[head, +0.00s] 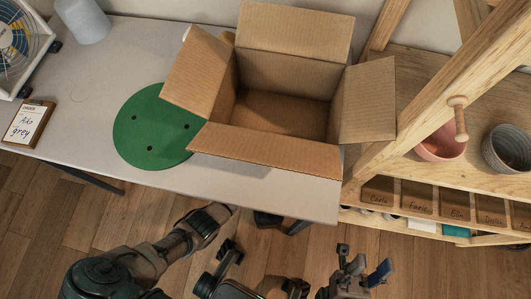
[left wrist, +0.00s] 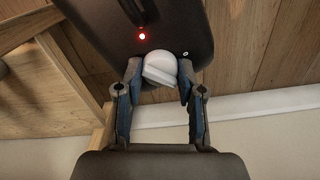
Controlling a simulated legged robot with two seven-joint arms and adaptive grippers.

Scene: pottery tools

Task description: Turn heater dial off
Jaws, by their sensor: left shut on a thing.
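In the left wrist view, a round white dial (left wrist: 160,68) with a raised bar grip sits on the dark heater panel (left wrist: 100,35). A small red light glows on the panel near the dial. My left gripper (left wrist: 160,78) is shut on the dial, one finger on each side. In the head view, my left arm reaches toward the table's front edge, and its gripper and the heater dial cannot be made out there. My right gripper (head: 363,268) is open and empty, low over the floor in front of the table.
The table (head: 265,185) holds an open cardboard box (head: 255,143), a green round board (head: 150,130) and an order clipboard (head: 28,123). A wooden shelf (head: 415,175) with a pink bowl (head: 440,149) and a grey bowl (head: 507,150) stands right.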

